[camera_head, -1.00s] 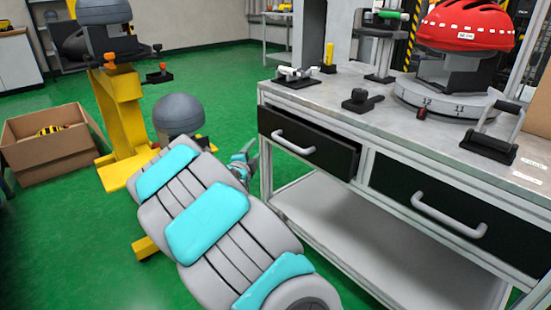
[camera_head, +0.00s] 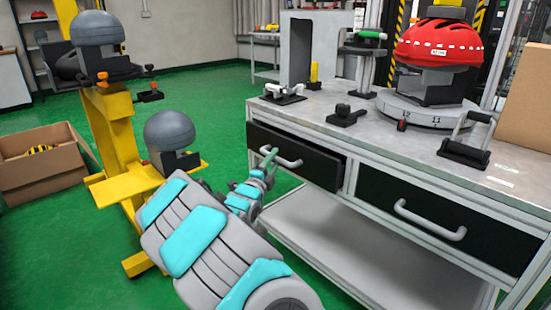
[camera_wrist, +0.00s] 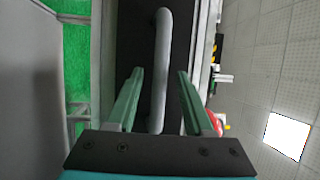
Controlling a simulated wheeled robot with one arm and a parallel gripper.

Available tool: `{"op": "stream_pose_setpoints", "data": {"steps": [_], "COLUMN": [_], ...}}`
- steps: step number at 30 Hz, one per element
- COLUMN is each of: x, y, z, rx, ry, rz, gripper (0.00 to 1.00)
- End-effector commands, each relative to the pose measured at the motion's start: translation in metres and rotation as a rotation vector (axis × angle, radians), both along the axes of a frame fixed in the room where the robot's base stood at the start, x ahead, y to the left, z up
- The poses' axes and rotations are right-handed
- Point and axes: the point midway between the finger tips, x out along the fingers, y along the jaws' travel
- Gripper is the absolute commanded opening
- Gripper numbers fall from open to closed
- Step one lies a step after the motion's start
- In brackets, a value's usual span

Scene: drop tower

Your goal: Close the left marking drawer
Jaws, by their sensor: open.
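The left marking drawer (camera_head: 322,166) is black with a grey bar handle (camera_head: 282,159). It stands partly open, its front sticking out from the workbench. My gripper (camera_head: 267,153) is at the left end of this handle in the head view. In the wrist view my gripper (camera_wrist: 160,73) is open, with one green finger on each side of the handle (camera_wrist: 162,50). I see gaps between the fingers and the bar. Whether a fingertip touches the drawer front (camera_wrist: 133,40) cannot be told.
A right drawer (camera_head: 425,205) looks shut beside it. The metal benchtop (camera_head: 400,150) carries a red helmet (camera_head: 440,43) on a round base, small clamps and a handled block. A yellow stand (camera_head: 120,130) with grey domes and a cardboard box (camera_head: 45,175) are at the left.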

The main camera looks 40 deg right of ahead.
Motion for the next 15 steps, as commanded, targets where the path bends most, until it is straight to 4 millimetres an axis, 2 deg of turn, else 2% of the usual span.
{"op": "stream_pose_setpoints", "data": {"steps": [6,15], "x": [0.0067,0.0077], "y": [-0.0111,-0.0127], "z": [0.0021,0.0021], "rx": [0.001,0.000], "ry": [0.001,0.002], "rz": [0.002,0.003], "gripper": [0.52,0.52]}}
